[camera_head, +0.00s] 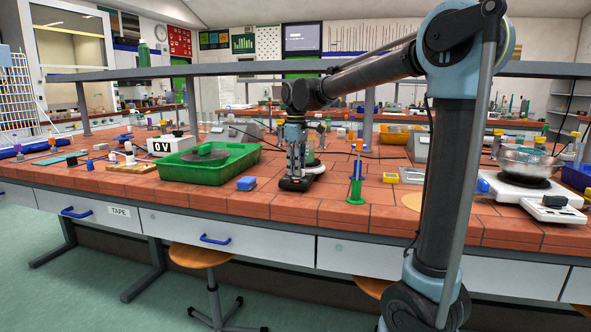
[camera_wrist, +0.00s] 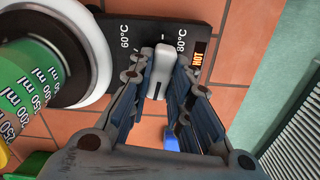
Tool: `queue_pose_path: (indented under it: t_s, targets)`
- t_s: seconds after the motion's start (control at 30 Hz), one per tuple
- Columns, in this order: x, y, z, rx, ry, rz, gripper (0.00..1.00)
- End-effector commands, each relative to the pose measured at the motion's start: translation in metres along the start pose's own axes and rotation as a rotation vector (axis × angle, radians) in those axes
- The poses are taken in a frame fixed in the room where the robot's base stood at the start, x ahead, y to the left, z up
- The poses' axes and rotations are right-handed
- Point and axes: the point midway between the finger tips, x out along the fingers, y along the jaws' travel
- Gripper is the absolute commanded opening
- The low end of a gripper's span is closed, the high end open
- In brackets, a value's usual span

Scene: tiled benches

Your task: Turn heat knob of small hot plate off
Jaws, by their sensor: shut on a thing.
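The small hot plate (camera_head: 314,168) stands on the tiled bench, with its black control panel (camera_wrist: 125,22) at the front. In the wrist view the panel carries "60°C" and "80°C" marks and an orange lit "HOT" sign. The heat knob (camera_wrist: 162,62) is a pale grey lever with a dark slot, between the two marks. My gripper (camera_head: 294,174) points down over the panel, and its fingers (camera_wrist: 158,84) are shut on the knob from both sides. A glass vessel of green liquid with ml marks (camera_wrist: 28,85) stands on the plate beside my gripper.
A green stand (camera_head: 355,184) stands to the right. A metal bowl (camera_head: 525,163) sits on a white device further right. A shelf bar runs above the bench.

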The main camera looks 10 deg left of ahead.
Motion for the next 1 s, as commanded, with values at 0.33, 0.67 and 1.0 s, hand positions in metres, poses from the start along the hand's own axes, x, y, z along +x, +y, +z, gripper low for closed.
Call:
queue_pose_path:
  t_s: [0.33,0.67,1.0]
  targets:
    - [-0.0001,0.0033,0.0023,-0.141,-0.004,0.006,0.00]
    - [-0.0001,0.0039,0.0024,-0.168,-0.005,0.006,0.00]
    - [-0.0001,0.0035,0.0020,-0.168,-0.004,0.005,0.38]
